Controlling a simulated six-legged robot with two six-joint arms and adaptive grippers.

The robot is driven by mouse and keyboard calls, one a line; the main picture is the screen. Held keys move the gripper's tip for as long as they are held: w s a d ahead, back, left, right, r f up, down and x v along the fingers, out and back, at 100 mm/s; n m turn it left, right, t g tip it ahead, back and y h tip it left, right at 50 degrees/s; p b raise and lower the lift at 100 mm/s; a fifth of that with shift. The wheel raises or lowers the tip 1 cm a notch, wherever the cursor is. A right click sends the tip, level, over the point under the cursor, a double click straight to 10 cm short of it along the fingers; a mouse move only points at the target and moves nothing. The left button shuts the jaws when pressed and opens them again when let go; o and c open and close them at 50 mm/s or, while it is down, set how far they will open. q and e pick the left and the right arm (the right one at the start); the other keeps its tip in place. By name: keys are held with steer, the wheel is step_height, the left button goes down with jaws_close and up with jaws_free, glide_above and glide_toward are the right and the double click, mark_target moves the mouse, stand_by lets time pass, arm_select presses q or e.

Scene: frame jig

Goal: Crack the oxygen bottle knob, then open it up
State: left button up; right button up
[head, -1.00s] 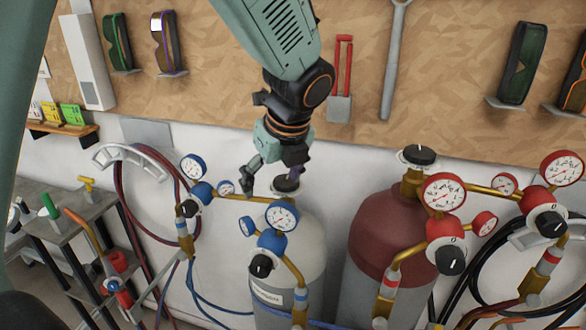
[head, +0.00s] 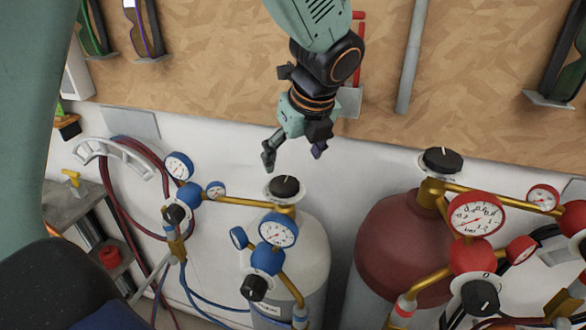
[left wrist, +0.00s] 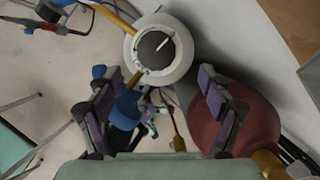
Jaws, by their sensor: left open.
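The oxygen bottle (head: 305,255) is pale grey-white with blue-rimmed gauges, standing left of the red-shouldered bottle. Its black round knob (head: 284,188) sits on top and bears a white pointer mark. In the left wrist view the knob (left wrist: 155,52) shows from above, its mark slanting up to the right. My left gripper (head: 294,157) is open and empty, pointing down a little above the knob, with a gap between. In the left wrist view its two purple-padded fingers (left wrist: 157,88) are spread apart, and the knob lies beyond their tips. My right gripper is not in view.
The red-shouldered bottle (head: 395,245) with red gauges stands close to the right. A brass pipe (head: 240,202) with blue gauges (head: 277,230) crosses beside the oxygen knob. A hose coil hangs at left, and a tool board (head: 225,90) is behind.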

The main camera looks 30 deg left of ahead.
mark_target(285, 182)
arm_select(q)
steer(key=f, duration=0.2)
steer(key=a+f, duration=0.1)
steer(key=shift+s+f+b, duration=0.25)
steer(key=shift+s+b, duration=0.15)
steer(key=f, duration=0.1)
steer(key=w+a+f, duration=0.1)
steer(key=w+f, duration=0.1)
steer(key=shift+a+f, duration=0.2)
steer(key=shift+f, duration=0.05)
steer(key=shift+s+d+r, duration=0.1)
steer(key=shift+s+r, duration=0.15)
steer(key=shift+s, duration=0.3)
steer(key=shift+c, duration=0.5)
steer(key=shift+w+f, duration=0.2)
steer(key=shift+w, duration=0.3)
steer(key=c, duration=0.6)
steer(key=shift+s+r, duration=0.1)
steer(key=shift+s, duration=0.05)
steer(key=c, duration=0.3)
steer(key=shift+c, duration=0.7)
